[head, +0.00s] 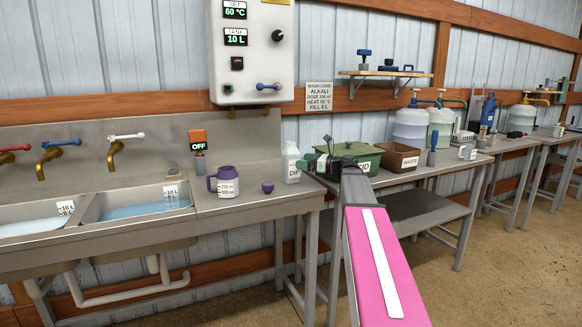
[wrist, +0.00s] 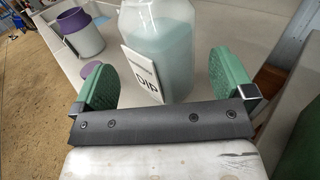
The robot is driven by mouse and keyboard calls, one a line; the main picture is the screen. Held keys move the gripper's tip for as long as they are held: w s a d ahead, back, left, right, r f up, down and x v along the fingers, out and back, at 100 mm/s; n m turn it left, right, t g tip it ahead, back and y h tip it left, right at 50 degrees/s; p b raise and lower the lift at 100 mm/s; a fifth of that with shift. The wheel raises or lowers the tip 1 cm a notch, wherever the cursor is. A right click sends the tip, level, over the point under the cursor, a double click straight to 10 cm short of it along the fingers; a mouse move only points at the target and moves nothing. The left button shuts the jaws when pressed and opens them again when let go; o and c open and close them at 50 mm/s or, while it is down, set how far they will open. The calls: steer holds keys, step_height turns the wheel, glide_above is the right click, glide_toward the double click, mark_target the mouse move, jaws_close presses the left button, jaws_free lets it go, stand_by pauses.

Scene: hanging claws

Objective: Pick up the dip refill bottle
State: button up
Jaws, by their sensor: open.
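The dip refill bottle (head: 292,164) is a white, translucent bottle with a "DIP" label. It stands upright on the right end of the steel sink counter in the head view. In the wrist view the bottle (wrist: 160,45) shows pale blue-green liquid and its tilted label card. My gripper (wrist: 165,85) is open, with one green finger pad on each side of the bottle's near part. The bottle stands just ahead of the gripper's dark palm; whether the pads touch it I cannot tell. In the head view my gripper (head: 322,162) is just right of the bottle.
A purple-handled measuring jug (head: 226,183) and a small purple cap (head: 267,187) stand left of the bottle. A green box (head: 350,154) and a brown waste bin (head: 398,161) sit on the bench to the right. Two sink basins (head: 140,204) are at left.

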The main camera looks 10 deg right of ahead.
mark_target(293, 150)
steer(key=x, duration=0.5)
steer(key=shift+w+a, duration=0.1)
steer(key=shift+a, duration=0.1)
steer(key=c, duration=1)
steer(key=shift+r, duration=0.2)
steer(key=shift+r, duration=1.8)
steer(key=shift+s+a+r, duration=0.95)
steer(key=shift+a+r, duration=0.2)
steer(key=shift+a, duration=0.45)
steer(key=shift+s+a+r, duration=1)
steer(key=shift+a+r, duration=0.1)
steer(key=shift+a, duration=0.5)
steer(key=shift+s+a+r, duration=0.95)
steer(key=shift+a+r, duration=0.2)
steer(key=shift+a, duration=0.5)
steer(key=shift+a+r, duration=0.1)
steer(key=shift+a, duration=0.05)
